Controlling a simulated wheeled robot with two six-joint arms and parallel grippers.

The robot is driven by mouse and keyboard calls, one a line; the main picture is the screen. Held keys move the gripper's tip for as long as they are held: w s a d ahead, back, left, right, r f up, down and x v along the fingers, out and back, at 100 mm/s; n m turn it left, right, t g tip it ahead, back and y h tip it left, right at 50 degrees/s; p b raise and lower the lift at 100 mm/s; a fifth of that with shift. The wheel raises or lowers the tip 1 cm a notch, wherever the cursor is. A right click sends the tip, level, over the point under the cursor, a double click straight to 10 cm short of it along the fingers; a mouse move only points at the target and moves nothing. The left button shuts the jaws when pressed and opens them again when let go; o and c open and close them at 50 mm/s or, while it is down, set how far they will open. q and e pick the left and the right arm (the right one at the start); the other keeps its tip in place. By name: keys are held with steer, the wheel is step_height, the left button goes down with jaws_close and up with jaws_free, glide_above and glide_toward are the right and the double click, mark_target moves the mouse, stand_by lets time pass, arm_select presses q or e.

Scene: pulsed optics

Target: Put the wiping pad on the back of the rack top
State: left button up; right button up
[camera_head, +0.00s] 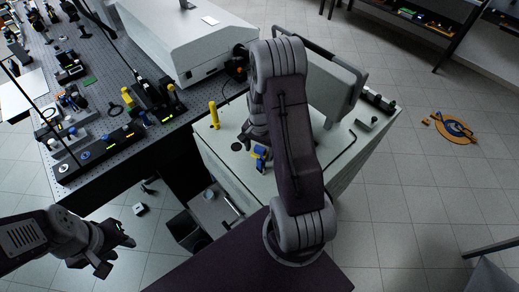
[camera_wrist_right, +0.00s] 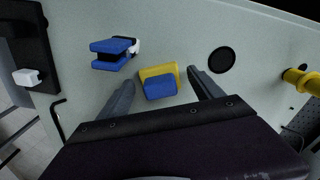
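The wiping pad, which I take to be the small yellow and blue block (camera_wrist_right: 160,82), lies on the pale rack top (camera_wrist_right: 75,75). In the head view the pad (camera_head: 261,156) shows just beside my right arm, on the front part of the rack top (camera_head: 350,160). My right gripper (camera_wrist_right: 162,88) is open; its two fingers point towards the pad, one on each side, with gaps. In the head view my right arm partly hides this gripper. My left gripper (camera_head: 120,252) is open and empty, low at the left, over the floor.
A blue clip-like object (camera_wrist_right: 112,52) lies near the pad. A black disc (camera_wrist_right: 222,60) and a yellow post (camera_head: 213,115) are on the rack top's left part. A large grey panel (camera_head: 330,85) stands at its back. An optical table (camera_head: 100,85) is at the left.

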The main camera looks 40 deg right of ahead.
mark_target(259, 149)
steer(key=shift+r, duration=0.7)
step_height(259, 149, up, 11)
steer(key=b, duration=0.2)
steer(key=s+a+f+n+t, duration=0.1)
steer(key=s+a+n, duration=0.45)
steer(key=a, duration=0.25)
steer(key=s+a+f+n, duration=0.2)
steer(key=s+a+n, duration=0.3)
steer(key=a+n, duration=0.2)
step_height(259, 149, down, 8)
steer(key=w+b, duration=0.1)
steer(key=b, duration=0.7)
steer(key=shift+d+f+b, duration=0.15)
steer(key=shift+f+b, duration=0.1)
steer(key=shift+b, duration=0.1)
steer(key=shift+s, duration=0.1)
